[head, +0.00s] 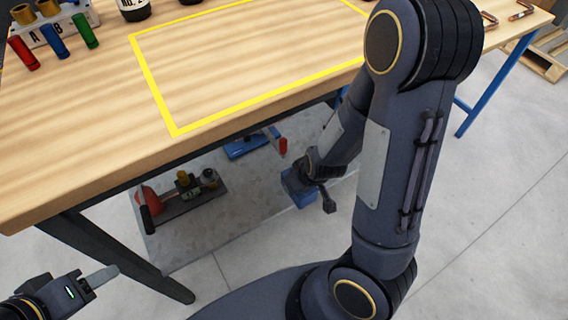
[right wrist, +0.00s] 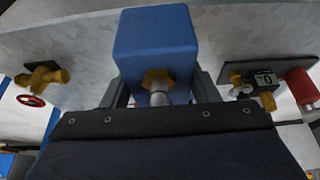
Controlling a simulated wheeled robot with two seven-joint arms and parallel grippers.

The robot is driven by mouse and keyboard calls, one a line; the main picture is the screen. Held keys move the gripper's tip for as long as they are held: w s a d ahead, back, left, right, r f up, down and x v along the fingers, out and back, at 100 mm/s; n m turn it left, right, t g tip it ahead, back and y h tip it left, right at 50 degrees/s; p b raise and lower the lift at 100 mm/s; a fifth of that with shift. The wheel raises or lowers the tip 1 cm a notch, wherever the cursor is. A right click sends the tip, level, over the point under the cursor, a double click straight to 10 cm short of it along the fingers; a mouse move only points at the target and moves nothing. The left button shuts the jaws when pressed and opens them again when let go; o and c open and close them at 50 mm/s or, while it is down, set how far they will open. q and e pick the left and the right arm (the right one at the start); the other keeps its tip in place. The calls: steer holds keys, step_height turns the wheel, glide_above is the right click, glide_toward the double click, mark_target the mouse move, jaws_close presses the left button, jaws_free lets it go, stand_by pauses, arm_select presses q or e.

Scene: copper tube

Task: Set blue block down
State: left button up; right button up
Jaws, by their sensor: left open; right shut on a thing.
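The blue block (head: 304,199) shows in the head view beside the grey lower shelf's right part, partly hidden by my right gripper (head: 318,188). In the right wrist view the blue block (right wrist: 155,40) is large, with a brass hex fitting (right wrist: 159,78) on its near face. My right gripper (right wrist: 157,92) is shut on it, one finger at each side. I cannot tell whether the block touches the shelf. My left gripper (head: 97,280) is open and empty at the lower left, away from the block.
The wooden table (head: 80,130) with a yellow outline (head: 153,85) overhangs the lower shelf (head: 245,205). A dark tray with fittings (head: 185,200) stands on the shelf's left; a blue object (head: 245,148) lies behind. The table leg (head: 130,255) is at the left. The shelf's middle is clear.

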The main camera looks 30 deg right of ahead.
steer(key=w+d+f+b, duration=0.1)
steer(key=w+f, duration=0.1)
steer(key=w+d+f+b, duration=0.1)
steer(key=w+f+b, duration=0.1)
steer(key=w+f, duration=0.1)
steer(key=w+d+f+b, duration=0.2)
steer(key=w, duration=0.1)
steer(key=shift+w+f, duration=0.15)
steer(key=shift+w, duration=0.1)
steer(key=shift+w+d+f, duration=0.15)
steer(key=shift+w+f, duration=0.1)
steer(key=shift+f, duration=0.15)
steer(key=shift+w+f+b, duration=0.15)
steer(key=shift+f+b, duration=1.2)
steer(key=shift+f, duration=0.25)
steer(key=shift+f, duration=0.1)
steer(key=shift+f, duration=0.15)
steer(key=o, duration=1.5)
